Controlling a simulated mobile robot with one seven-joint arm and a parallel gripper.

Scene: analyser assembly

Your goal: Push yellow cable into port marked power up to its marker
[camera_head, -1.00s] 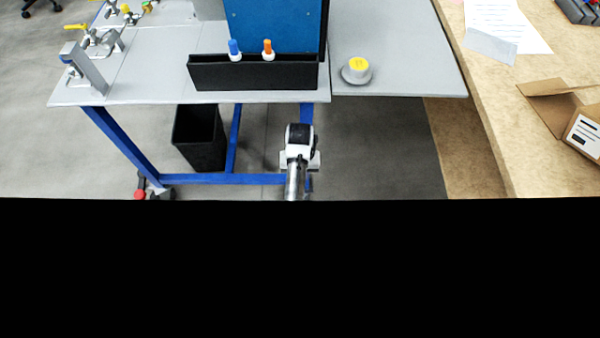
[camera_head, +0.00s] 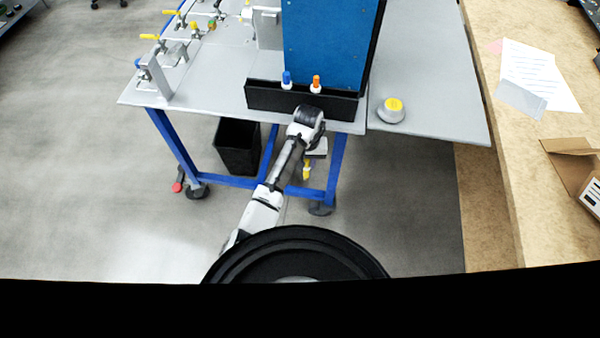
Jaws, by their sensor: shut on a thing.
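My gripper (camera_head: 308,163) hangs in front of the table edge, low and near the blue table leg. It is shut on the yellow cable (camera_head: 306,174), of which a short yellow end shows below the fingers. The blue analyser box (camera_head: 335,45) stands on the table behind a low black bin (camera_head: 270,101). A blue-capped piece (camera_head: 287,80) and an orange-capped piece (camera_head: 316,84) stand at this bin. The port marked power and the cable's marker cannot be made out.
The grey table (camera_head: 215,85) carries yellow-handled valve fittings (camera_head: 150,37) at its left. A yellow-topped grey button (camera_head: 392,108) sits on its right part. A black waste bin (camera_head: 238,147) stands below. A wooden bench (camera_head: 490,150) with papers and a cardboard box is at the right.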

